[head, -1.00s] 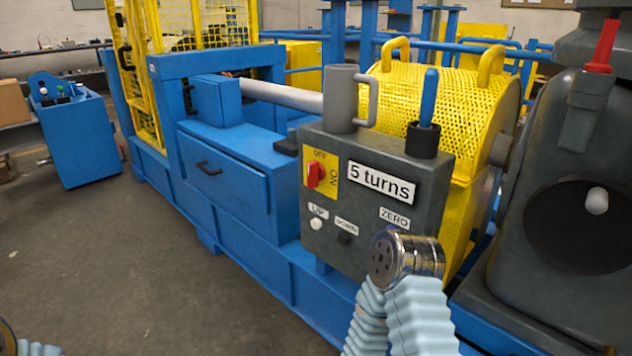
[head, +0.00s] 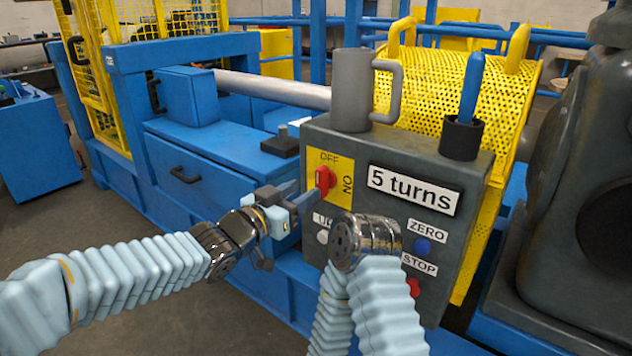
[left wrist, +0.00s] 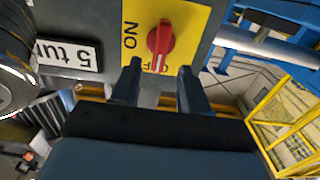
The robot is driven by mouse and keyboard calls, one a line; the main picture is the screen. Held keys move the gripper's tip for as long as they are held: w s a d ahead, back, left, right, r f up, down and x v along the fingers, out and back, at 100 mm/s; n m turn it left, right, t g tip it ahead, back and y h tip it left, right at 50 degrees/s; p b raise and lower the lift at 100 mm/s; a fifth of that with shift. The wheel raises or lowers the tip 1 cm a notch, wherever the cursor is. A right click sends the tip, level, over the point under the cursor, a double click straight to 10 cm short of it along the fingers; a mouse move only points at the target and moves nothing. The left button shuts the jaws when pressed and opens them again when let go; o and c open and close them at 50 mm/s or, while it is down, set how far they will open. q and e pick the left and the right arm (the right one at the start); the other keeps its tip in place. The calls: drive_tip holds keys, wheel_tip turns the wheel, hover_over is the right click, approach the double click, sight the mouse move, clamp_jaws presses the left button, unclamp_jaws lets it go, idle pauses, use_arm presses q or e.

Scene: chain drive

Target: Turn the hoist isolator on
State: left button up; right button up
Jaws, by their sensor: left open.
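The hoist isolator is a red rotary knob (head: 325,181) on a yellow plate (head: 345,164) marked OFF at the top and ON at the right, on the grey control box (head: 480,185). My left gripper (head: 299,196) is open, just to the left of the knob and in front of the box. In the left wrist view the knob (left wrist: 160,38) lies just beyond the two open fingertips (left wrist: 160,78), roughly between them and not gripped. Its white mark points towards OFF. The right arm's wrist shows in front of the box, but its gripper does not show.
The box carries a "5 turns" label (head: 413,190), a blue ZERO button (head: 422,247) and a red STOP button (head: 413,288). A grey mug-like cup (head: 350,90) and a holder with a blue handle (head: 471,88) stand on top. My right arm blocks part of the lower front.

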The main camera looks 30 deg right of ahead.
sight(317, 182)
use_arm(q)
drive_tip(key=x, duration=0.5)
drive_tip(key=shift+w+d+p, duration=0.1)
drive_tip(key=shift+d+p, duration=0.2)
clamp_jaws()
